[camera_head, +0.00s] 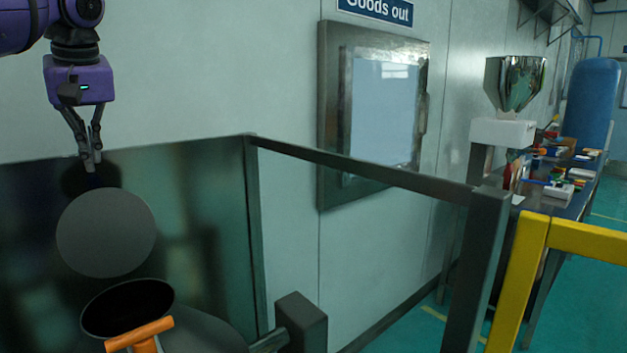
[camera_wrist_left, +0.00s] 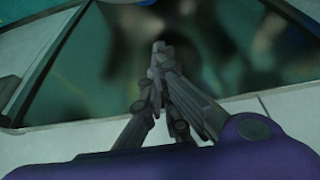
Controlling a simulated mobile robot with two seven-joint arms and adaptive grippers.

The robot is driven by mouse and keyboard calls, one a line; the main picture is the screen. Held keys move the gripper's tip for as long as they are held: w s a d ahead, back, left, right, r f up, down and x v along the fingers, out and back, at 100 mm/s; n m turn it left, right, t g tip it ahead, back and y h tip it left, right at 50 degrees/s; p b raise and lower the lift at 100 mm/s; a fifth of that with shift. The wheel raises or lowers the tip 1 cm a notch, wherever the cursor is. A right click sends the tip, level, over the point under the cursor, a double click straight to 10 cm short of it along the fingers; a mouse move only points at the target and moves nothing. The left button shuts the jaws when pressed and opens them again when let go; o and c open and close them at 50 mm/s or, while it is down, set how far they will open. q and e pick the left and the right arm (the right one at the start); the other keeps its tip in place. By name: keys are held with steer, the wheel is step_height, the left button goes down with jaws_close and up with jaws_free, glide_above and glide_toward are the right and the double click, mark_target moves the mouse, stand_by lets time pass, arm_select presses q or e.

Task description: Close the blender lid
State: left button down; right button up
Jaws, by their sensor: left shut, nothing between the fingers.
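The blender shows at the lower left of the head view, with a dark round opening (camera_head: 128,308) in its grey top. Its round grey lid (camera_head: 106,233) stands raised and tilted behind the opening, so the opening is uncovered. An orange handle (camera_head: 140,335) sits in front of the opening. My left gripper (camera_head: 92,168) points down just above and behind the lid's top edge. Its fingers are shut and empty; I cannot tell whether they touch the lid. In the left wrist view, the shut fingertips (camera_wrist_left: 160,48) show against a dark glossy panel. My right gripper is out of view.
A dark glossy panel (camera_head: 200,230) stands behind the lid, with a dark frame rail (camera_head: 370,175) running right. A yellow barrier (camera_head: 520,280) and a cluttered table (camera_head: 565,205) are at the right. A wall hatch (camera_head: 375,115) is behind.

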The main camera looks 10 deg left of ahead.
mark_target(100, 191)
arm_select(q)
steer(key=d+x, duration=0.1)
steer(key=x, duration=0.9)
steer(key=s+d+p, duration=0.1)
steer(key=s+d+r+p, duration=0.1)
steer(key=shift+s+d+r, duration=0.15)
steer(key=shift+s+d, duration=0.1)
steer(key=shift+d, duration=0.1)
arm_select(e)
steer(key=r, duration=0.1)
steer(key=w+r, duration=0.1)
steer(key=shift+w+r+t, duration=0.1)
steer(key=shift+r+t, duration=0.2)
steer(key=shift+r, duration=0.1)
arm_select(q)
steer(key=shift+a, duration=0.1)
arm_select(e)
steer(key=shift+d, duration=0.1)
